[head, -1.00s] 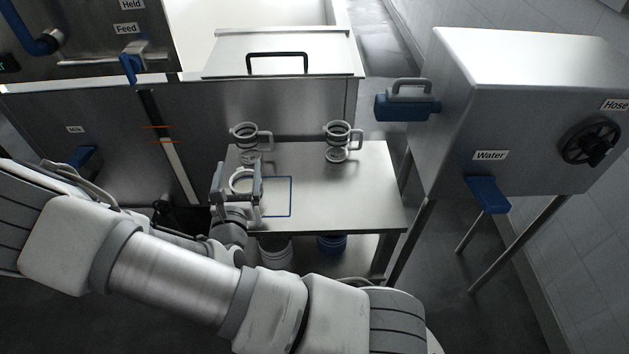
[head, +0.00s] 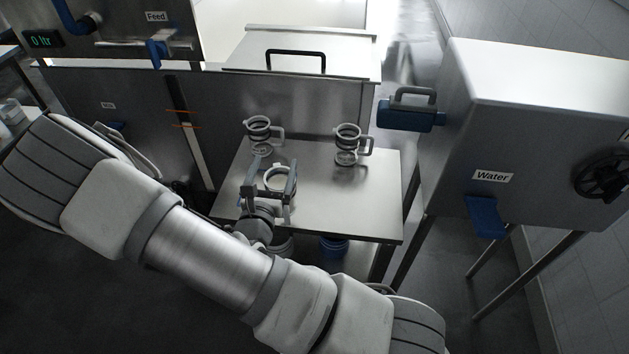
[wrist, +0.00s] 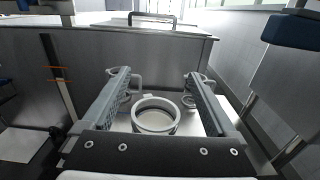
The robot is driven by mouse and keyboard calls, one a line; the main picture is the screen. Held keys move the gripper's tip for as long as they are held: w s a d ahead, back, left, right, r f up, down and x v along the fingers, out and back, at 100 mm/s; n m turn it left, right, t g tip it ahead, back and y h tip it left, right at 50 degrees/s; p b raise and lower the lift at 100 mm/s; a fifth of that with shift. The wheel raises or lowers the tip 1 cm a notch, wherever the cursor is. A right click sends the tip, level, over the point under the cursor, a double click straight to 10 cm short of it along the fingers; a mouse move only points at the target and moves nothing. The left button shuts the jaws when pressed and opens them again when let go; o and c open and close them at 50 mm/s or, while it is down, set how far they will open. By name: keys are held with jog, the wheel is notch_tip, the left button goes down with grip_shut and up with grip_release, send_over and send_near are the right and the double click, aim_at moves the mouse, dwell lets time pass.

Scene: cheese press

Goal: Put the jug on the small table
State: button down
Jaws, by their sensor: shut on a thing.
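My gripper (head: 271,178) is shut on a white, round-mouthed jug (head: 281,181), over the front left part of the small table (head: 340,210). In the wrist view, the jug (wrist: 155,103) shows its open mouth upward between the two fingers (wrist: 155,100). It looks upright. I cannot tell whether its base touches the tabletop. My gripper and arm hide its lower part in the head view.
Two clear, handled vessels stand at the table's back left (head: 258,130) and back right (head: 348,140). A steel vat (head: 300,115) stands behind the table. A steel Water cabinet (head: 540,130) is to the right. The table's front right is clear.

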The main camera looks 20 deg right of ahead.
jog(key=s+d+r+m+g+h, duration=0.4)
jog(key=s+d+g+h, duration=0.1)
jog(key=s+d, duration=0.25)
jog(key=w+d+f+b, duration=0.4)
jog(key=w+f+b, duration=0.4)
jog(key=w+f, duration=0.1)
jog(key=shift+w+d+f, duration=0.15)
jog(key=shift+d+f, duration=0.25)
jog(key=shift+f, duration=0.2)
dwell(0.3)
jog(key=shift+f, duration=0.2)
grip_release()
jog(key=shift+r, duration=0.1)
